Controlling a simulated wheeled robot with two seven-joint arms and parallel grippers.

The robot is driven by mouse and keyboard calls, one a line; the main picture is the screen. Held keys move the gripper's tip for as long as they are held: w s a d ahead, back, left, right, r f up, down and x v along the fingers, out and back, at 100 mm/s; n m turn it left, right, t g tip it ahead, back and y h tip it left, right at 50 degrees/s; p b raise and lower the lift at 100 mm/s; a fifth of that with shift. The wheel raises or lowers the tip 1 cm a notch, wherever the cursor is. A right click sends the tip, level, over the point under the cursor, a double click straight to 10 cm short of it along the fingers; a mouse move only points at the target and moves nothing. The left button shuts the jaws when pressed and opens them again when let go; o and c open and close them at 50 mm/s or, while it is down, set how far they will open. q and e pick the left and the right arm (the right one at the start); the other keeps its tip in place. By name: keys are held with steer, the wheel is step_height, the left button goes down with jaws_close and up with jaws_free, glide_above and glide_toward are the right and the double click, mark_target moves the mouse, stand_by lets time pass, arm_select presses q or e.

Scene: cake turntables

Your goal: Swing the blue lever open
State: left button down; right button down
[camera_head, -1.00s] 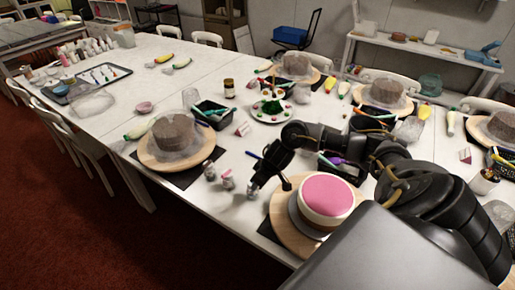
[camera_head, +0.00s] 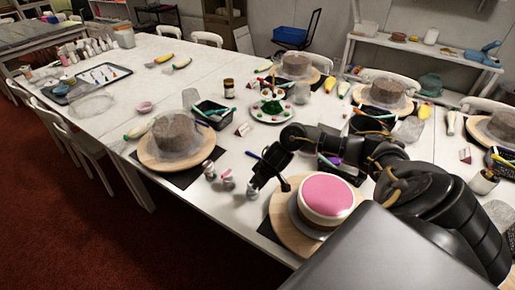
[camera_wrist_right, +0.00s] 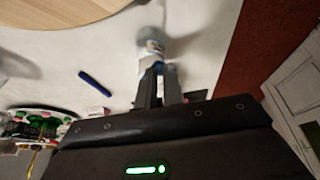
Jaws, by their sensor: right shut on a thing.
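My right gripper (camera_head: 252,188) reaches down beside the round wooden turntable (camera_head: 275,226) that bears a pink-topped cake (camera_head: 327,196). In the right wrist view its fingers (camera_wrist_right: 158,70) are shut on a small pale, bluish-white thing (camera_wrist_right: 152,46); its shape is blurred and partly hidden. A slim blue, pen-like piece (camera_head: 253,155) lies on the table behind the gripper, apart from it; it also shows in the right wrist view (camera_wrist_right: 95,82). I cannot tell whether either is the blue lever. My left gripper is out of view.
Two small pink-and-white bottles (camera_head: 226,176) stand just left of the gripper. Another turntable with a brown cake (camera_head: 172,139) is further left. A plate of decorations (camera_head: 271,112) and a black tray (camera_head: 212,114) lie behind. The table's front edge is close.

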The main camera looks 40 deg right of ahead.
steer(key=shift+d, duration=0.1)
steer(key=n, duration=0.1)
steer(key=d+n+y, duration=0.1)
steer(key=n, duration=0.1)
steer(key=d+n, duration=0.1)
steer(key=shift+s+n+g+y, duration=0.2)
steer(key=shift+n+g+y, duration=0.1)
stand_by(1.0)
steer(key=c, duration=1.5)
jaws_free()
steer(key=b+v, duration=0.1)
steer(key=v, duration=1)
steer(key=shift+w, duration=0.1)
